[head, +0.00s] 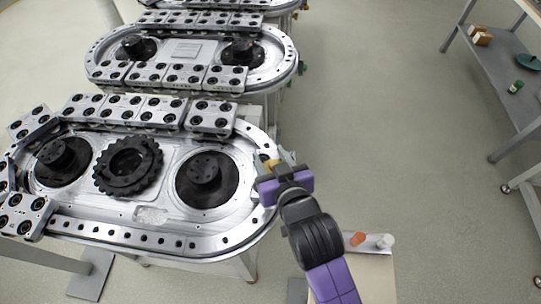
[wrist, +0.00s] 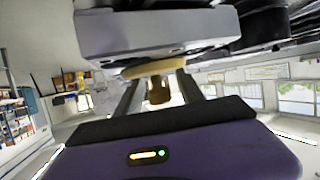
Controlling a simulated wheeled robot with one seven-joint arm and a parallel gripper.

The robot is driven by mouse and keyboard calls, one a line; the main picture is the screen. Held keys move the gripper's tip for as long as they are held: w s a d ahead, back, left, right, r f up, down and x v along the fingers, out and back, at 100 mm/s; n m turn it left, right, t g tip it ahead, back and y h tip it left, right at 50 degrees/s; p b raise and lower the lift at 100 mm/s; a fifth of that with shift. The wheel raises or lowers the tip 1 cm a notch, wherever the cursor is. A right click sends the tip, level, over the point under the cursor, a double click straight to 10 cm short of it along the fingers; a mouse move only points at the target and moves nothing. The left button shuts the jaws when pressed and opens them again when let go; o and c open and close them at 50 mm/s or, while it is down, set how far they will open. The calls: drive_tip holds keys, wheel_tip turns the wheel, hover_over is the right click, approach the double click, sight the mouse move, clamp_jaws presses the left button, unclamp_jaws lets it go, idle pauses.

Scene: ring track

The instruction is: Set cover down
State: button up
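My gripper (head: 275,166) is at the right end of the nearest ring track (head: 240,235), seen from above in the head view. A small yellow-tan piece shows at its tip. In the wrist view, this tan piece (wrist: 160,67) looks like a flat disc with a short stem between my two grey fingers (wrist: 158,92). Light shows on both sides of the stem, so the fingers stand apart. I cannot tell whether they touch the piece, or for certain whether it is the cover. A grey block (wrist: 155,33) hides the area above it.
The track carries roller carriages (head: 157,110), a dark toothed wheel (head: 128,166) and two dark hubs (head: 205,175). A second track (head: 190,47) stands behind. A small table (head: 365,280) with an orange and a white item is at the lower right. Open floor (head: 390,120) lies right.

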drive_tip(key=shift+r, duration=0.2)
drive_tip(key=b+v, duration=0.1)
drive_tip(key=v, duration=1.1)
